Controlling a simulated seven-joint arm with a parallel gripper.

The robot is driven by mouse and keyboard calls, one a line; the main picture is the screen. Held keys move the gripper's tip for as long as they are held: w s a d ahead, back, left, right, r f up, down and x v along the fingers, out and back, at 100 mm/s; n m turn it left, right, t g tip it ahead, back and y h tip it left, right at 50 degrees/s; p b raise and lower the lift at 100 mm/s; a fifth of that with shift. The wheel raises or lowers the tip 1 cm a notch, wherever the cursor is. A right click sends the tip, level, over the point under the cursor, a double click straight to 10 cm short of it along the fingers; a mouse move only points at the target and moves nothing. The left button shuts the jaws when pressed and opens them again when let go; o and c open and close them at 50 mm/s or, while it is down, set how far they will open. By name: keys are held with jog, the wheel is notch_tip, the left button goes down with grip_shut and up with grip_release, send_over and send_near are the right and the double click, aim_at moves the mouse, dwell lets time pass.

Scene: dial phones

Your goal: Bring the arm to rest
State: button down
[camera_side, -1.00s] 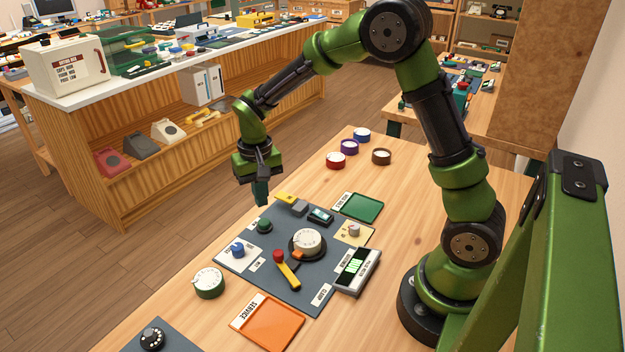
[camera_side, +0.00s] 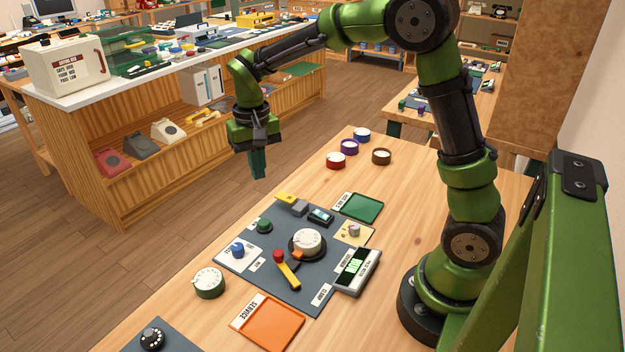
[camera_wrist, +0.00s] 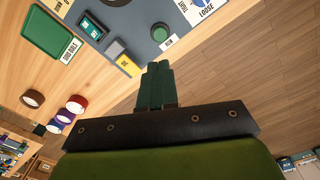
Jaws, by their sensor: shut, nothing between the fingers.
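My gripper (camera_side: 258,165) is in the air above the far left edge of the wooden table, past the grey work mat (camera_side: 290,268). Its fingers point down and are shut with nothing between them. In the wrist view the green fingers of my gripper (camera_wrist: 157,84) are side by side, and the table edge and floor lie below. On the mat are a white dial (camera_side: 308,240), a lever with a red knob (camera_side: 279,257), a green button (camera_side: 264,226) and a blue knob (camera_side: 238,250). The gripper touches none of them.
A green tray (camera_side: 361,207) and an orange tray (camera_side: 268,324) lie by the mat. Several coloured dials, one red (camera_side: 336,160), stand toward the back. A green-based dial (camera_side: 208,282) is at the front left. A wooden counter (camera_side: 165,150) stands across the floor.

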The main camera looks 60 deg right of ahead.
dwell(0.3)
jog(key=s+a+r+n+t+y, duration=0.1)
jog(key=s+r+t, duration=0.2)
jog(key=s, duration=0.6)
jog(key=s+a+r+n+t+y, duration=0.1)
jog(key=s+r+t, duration=0.3)
jog(key=s, duration=0.5)
notch_tip(320, 180, up, 2)
jog(key=shift+s+a+r, duration=0.1)
jog(key=shift+s+a, duration=0.1)
jog(key=shift+a, duration=0.45)
